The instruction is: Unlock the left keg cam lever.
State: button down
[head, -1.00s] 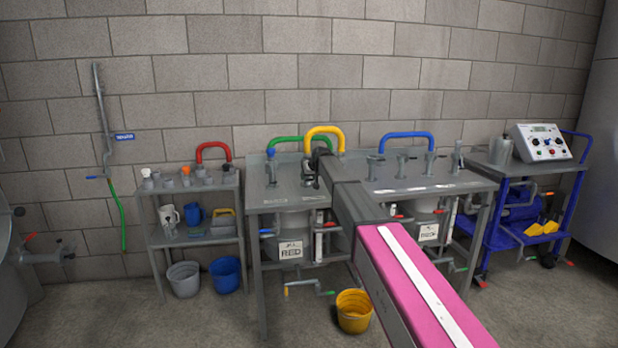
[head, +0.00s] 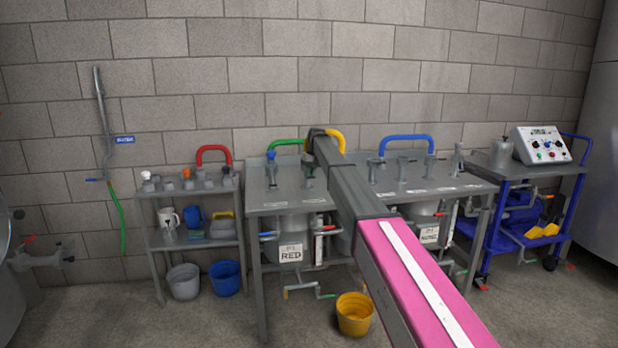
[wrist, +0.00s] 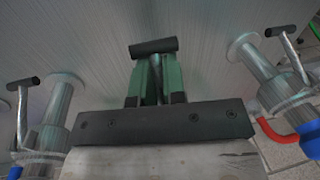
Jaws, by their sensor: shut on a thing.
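In the wrist view, my gripper (wrist: 156,88) has two green fingers closed together on a lever (wrist: 153,47) with a dark cylindrical crosswise grip. The grip's ends stick out past the fingertips; its stem is mostly hidden by the fingers. Similar metal fittings with dark-gripped levers stand at left (wrist: 23,83) and right (wrist: 280,32), clear of the fingers. I cannot tell there which fitting is held. A fitting with a blue top (head: 271,165) stands on the counter's left part.
The grey counter (head: 288,198) carries several fittings close together. Green (head: 284,143), yellow (head: 337,140) and blue (head: 406,138) arches rise behind it. A keg labelled RED (head: 291,252) is below. A shelf (head: 190,238) stands left, a blue cart (head: 520,205) right, a yellow bucket (head: 354,313) in front.

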jog(key=shift+s+r+g, duration=0.2)
jog(key=shift+s+g, duration=0.4)
jog(key=shift+g, duration=0.1)
jog(key=shift+s+f, duration=0.1)
jog(key=shift+s, duration=0.1)
jog(key=shift+c, duration=2.4)
grip_release()
jog(key=shift+s, duration=0.1)
jog(key=shift+w, duration=0.25)
